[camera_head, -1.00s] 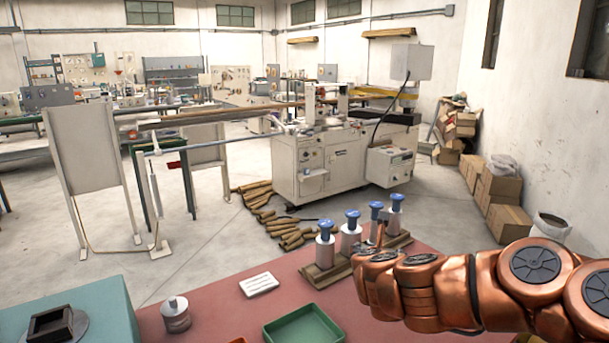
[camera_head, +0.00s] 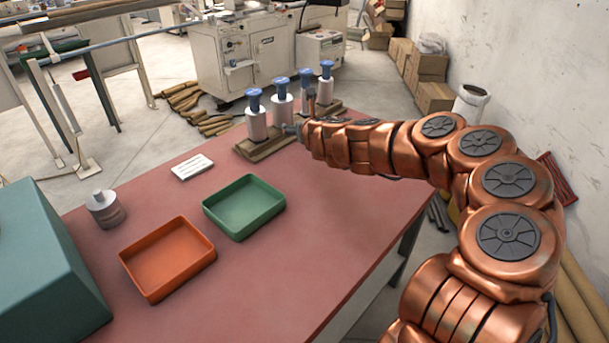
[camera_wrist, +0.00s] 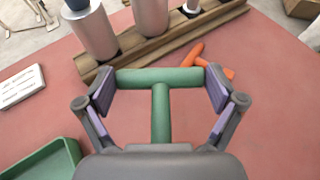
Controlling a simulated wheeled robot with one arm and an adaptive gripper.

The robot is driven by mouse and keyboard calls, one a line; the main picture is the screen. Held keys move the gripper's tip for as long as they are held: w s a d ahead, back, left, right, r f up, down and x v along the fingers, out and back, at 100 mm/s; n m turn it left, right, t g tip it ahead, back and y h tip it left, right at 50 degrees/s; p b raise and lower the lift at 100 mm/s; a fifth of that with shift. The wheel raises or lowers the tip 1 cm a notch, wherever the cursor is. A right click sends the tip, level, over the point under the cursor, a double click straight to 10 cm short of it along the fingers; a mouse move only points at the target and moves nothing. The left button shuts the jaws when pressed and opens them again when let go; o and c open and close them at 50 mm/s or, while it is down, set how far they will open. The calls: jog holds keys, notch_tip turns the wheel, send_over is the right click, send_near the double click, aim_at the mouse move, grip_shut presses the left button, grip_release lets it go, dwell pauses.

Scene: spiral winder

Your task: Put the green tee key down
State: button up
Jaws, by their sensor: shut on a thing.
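The green tee key (camera_wrist: 160,112) is in the wrist view, its crossbar running sideways between the fingers and its stem pointing back toward the palm. My gripper (camera_wrist: 160,88) is shut on the crossbar ends. I cannot tell whether the key touches the table. An orange tee key (camera_wrist: 192,58) lies on the red table just beyond it, beside the wooden rack. In the head view my gripper (camera_head: 291,128) is at the rack's front right, mostly hidden by my arm; the green key does not show there.
The wooden rack (camera_head: 262,150) holds several metal cylinders with blue tops (camera_head: 254,100). A green tray (camera_head: 244,207), an orange tray (camera_head: 168,259), a white slotted block (camera_head: 192,167) and a metal weight (camera_head: 104,209) stand on the red table (camera_head: 300,265). The table's right front is clear.

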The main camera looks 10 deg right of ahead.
jog(key=w+a+f+n+y+b, duration=0.2)
jog(key=w+n+y+b, duration=0.1)
jog(key=w+y+b, duration=0.1)
jog(key=shift+w+a+n+g+b, duration=0.3)
jog(key=shift+w+b, duration=0.55)
jog(key=shift+w, duration=0.2)
jog(key=shift+f+b, duration=1.55)
jog(key=shift+f, duration=3.25)
jog(key=shift+f, duration=0.1)
